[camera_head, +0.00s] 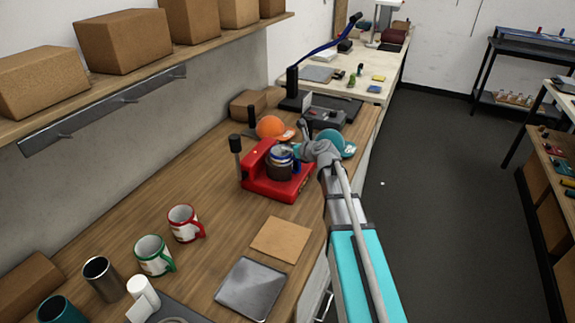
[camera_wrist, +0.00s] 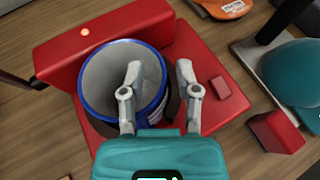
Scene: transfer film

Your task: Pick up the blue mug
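The blue mug (camera_wrist: 104,78) sits in the red press-like device, its blue rim and pale inside seen from above in the wrist view. In the head view the mug (camera_head: 280,152) shows with a dark band around its body. My gripper (camera_wrist: 160,72) is open and empty. In the wrist view its left finger overlaps the mug's opening and its right finger is outside the right side of the rim. Whether the fingers touch the mug cannot be told. In the head view my gripper (camera_head: 303,151) is just right of the mug.
The red device (camera_head: 262,180) stands on the wooden bench, with an orange cap (camera_head: 270,126) and a teal cap (camera_head: 331,137) behind it. A red mug (camera_head: 183,222) and a green mug (camera_head: 150,254) stand at front left. A brown board (camera_head: 281,240) lies in front.

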